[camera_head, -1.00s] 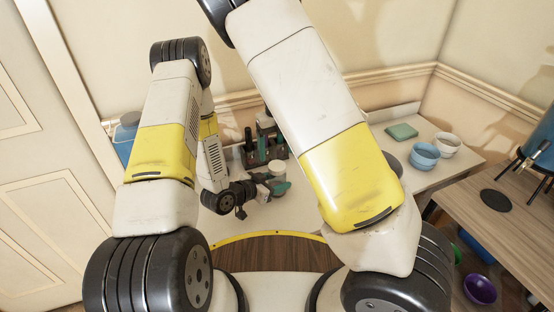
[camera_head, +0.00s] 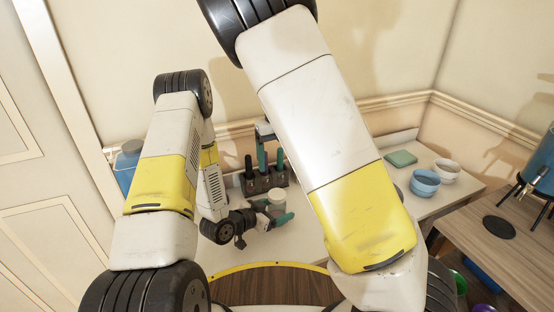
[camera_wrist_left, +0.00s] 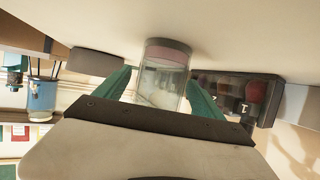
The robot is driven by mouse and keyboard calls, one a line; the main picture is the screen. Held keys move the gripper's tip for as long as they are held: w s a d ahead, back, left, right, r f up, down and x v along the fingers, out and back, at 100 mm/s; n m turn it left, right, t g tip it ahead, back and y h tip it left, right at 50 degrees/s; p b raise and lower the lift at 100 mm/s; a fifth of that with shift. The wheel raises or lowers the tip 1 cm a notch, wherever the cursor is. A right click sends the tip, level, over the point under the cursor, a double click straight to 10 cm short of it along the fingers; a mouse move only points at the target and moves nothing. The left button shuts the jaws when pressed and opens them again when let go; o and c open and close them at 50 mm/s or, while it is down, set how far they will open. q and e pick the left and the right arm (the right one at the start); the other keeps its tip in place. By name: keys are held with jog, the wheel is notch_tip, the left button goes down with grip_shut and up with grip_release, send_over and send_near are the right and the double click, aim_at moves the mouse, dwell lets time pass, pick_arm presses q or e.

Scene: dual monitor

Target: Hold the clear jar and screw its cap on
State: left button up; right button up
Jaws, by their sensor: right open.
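The clear jar (camera_head: 278,198) with a pale top stands on the white table, in the grasp of my left gripper (camera_head: 270,212). The left wrist view shows the jar (camera_wrist_left: 160,82) between the teal fingers of the left gripper (camera_wrist_left: 158,92), with a pinkish-grey band at its upper end. The fingers appear to press on its sides. My right gripper (camera_head: 270,155) is open, above the table near the dark rack, partly hidden by my right arm. I cannot make out a separate cap.
A dark rack (camera_head: 262,182) with several items stands behind the jar; it also shows in the left wrist view (camera_wrist_left: 235,95). A blue bowl (camera_head: 425,183), a white bowl (camera_head: 447,170) and a green block (camera_head: 401,158) stand at the right. A wooden table (camera_head: 465,220) stands further right.

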aim_at(271, 211)
pick_arm(q)
jog(key=v, duration=0.7)
jog(key=shift+s+a+r, duration=0.2)
jog(key=shift+s+a, duration=0.05)
